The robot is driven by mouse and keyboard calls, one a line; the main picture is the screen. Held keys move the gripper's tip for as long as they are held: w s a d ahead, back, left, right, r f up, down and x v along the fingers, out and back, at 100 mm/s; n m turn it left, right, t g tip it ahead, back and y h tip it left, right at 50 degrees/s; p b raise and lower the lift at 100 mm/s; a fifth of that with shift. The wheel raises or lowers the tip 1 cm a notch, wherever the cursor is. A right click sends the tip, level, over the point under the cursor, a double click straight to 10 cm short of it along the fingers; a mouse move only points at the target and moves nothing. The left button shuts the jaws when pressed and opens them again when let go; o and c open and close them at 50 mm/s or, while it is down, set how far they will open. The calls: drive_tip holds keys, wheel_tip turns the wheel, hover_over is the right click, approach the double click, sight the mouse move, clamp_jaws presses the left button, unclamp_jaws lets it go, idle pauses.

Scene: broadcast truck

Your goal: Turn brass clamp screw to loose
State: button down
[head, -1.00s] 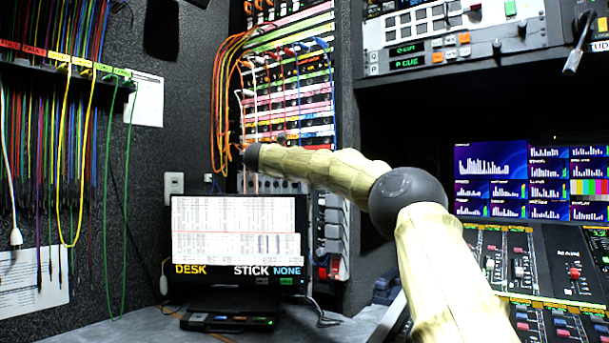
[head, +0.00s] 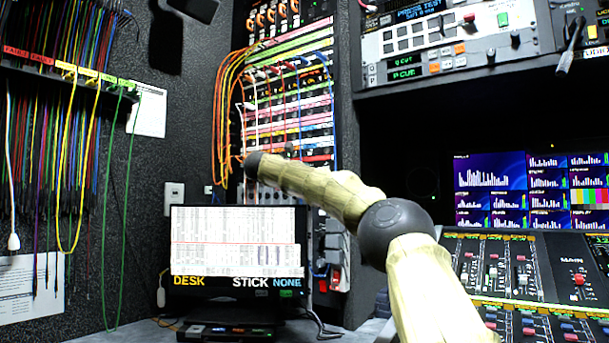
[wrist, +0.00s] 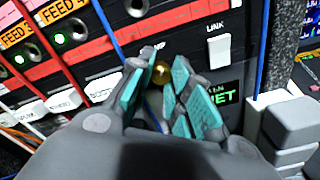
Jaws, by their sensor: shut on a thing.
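In the wrist view, a small round brass clamp screw (wrist: 163,72) stands out from the dark rack panel. My gripper (wrist: 162,88) is shut on it, with teal-padded fingers on both sides. The screw's head shows between the fingertips; its shaft and any marking of its position are hidden. A white button marked LINK (wrist: 219,49) is above right of the screw, and a lit green display (wrist: 226,96) is right of the fingers, partly covered. In the head view my arm reaches toward the patch rack; I cannot make out the gripper or the screw there.
The patch rack (head: 290,100) has several looped cables.

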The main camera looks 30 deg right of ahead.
drive_tip(key=shift+f, duration=0.2)
drive_tip(key=c, duration=1.3)
unclamp_jaws()
drive_tip(key=shift+d, duration=0.1)
drive_tip(key=shift+r, duration=0.15)
drive_tip(key=shift+a, duration=0.2)
drive_tip(key=v, duration=1.1)
drive_tip(key=shift+s+a, duration=0.15)
drive_tip(key=shift+a, duration=0.15)
